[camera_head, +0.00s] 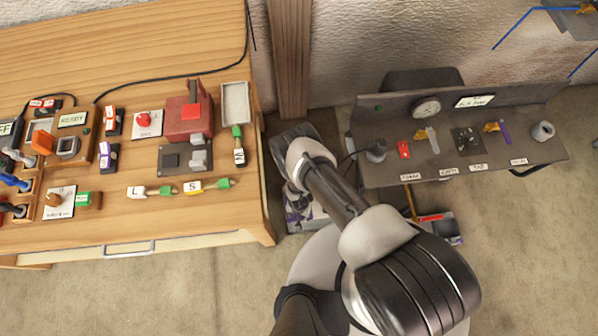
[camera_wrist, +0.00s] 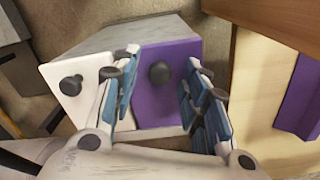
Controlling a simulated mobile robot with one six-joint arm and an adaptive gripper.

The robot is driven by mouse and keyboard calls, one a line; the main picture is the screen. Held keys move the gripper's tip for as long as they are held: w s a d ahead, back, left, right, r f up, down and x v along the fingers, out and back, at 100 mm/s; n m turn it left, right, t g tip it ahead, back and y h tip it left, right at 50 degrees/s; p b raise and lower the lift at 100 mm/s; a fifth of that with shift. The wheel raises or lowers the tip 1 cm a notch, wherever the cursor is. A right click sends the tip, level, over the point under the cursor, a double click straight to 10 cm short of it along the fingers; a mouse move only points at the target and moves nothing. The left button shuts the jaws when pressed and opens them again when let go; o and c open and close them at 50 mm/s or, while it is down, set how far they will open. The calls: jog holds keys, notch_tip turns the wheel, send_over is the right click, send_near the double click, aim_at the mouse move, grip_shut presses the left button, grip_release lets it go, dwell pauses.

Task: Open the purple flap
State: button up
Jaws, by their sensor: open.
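The purple flap (camera_wrist: 167,100) is the purple front panel of a low grey box (camera_wrist: 150,32) in the wrist view, with a round dark knob (camera_wrist: 160,73) on it. It appears closed. Beside it on the left is a white panel (camera_wrist: 72,95) with a similar dark knob. My gripper (camera_wrist: 163,66) is open, its blue-padded fingers on either side of the purple flap's knob in the picture. I see no clear contact with the knob. In the head view, my arm and gripper mostly hide the box, low between the two tables.
A wooden table (camera_head: 258,215) stands close on the left, crowded with switches and blocks. A dark bench (camera_head: 385,172) with small tools stands on the right. Another purple panel (camera_wrist: 302,95) shows at the right edge of the wrist view. Open floor (camera_head: 180,285) lies in front.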

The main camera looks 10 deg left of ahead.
jog(key=shift+c, duration=0.6)
grip_shut()
